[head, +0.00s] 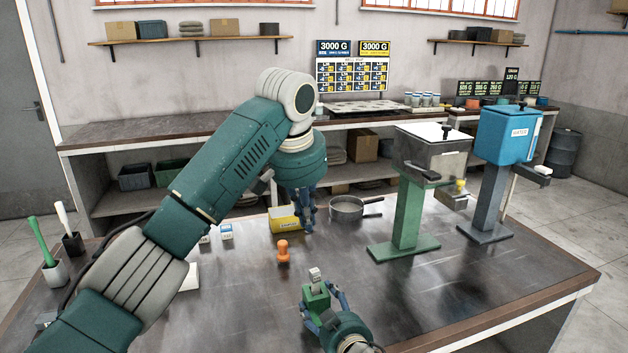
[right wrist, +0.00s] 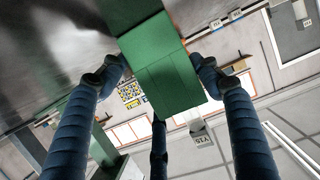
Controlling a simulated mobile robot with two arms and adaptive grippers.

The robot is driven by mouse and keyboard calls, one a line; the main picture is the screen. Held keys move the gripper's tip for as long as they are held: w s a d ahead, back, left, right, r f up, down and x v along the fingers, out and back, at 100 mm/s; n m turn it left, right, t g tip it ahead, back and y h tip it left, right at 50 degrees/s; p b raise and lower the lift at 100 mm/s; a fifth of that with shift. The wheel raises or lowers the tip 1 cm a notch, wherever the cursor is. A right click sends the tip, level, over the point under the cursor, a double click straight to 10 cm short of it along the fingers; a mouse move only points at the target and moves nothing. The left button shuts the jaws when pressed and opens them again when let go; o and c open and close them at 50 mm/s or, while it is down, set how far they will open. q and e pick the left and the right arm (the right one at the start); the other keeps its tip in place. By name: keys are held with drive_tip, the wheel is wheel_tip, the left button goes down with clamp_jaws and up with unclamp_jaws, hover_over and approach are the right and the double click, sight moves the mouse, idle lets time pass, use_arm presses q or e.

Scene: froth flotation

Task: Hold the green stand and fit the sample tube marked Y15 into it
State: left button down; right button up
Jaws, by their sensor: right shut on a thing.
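My right gripper (head: 325,308) is low at the front middle of the table, shut on the green stand (head: 317,298). In the right wrist view the green stand (right wrist: 165,65) sits between the blue fingers. A small pale grey piece (head: 315,275) shows at the stand's top. A tag reading Y15 (right wrist: 203,140) shows past the stand in the right wrist view; I cannot tell whether it belongs to a tube or the stand. My left gripper (head: 308,215) points down beside the yellow samples box (head: 286,226). Its fingers look close together, and any tube there is too small to tell.
An orange knobbed piece (head: 283,253) stands between the grippers. A metal pan (head: 347,208) lies behind. The green-footed machine (head: 408,215) and the blue water tank (head: 505,135) stand at the right. The front right of the table (head: 480,290) is clear.

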drive_tip(key=o, duration=1.3)
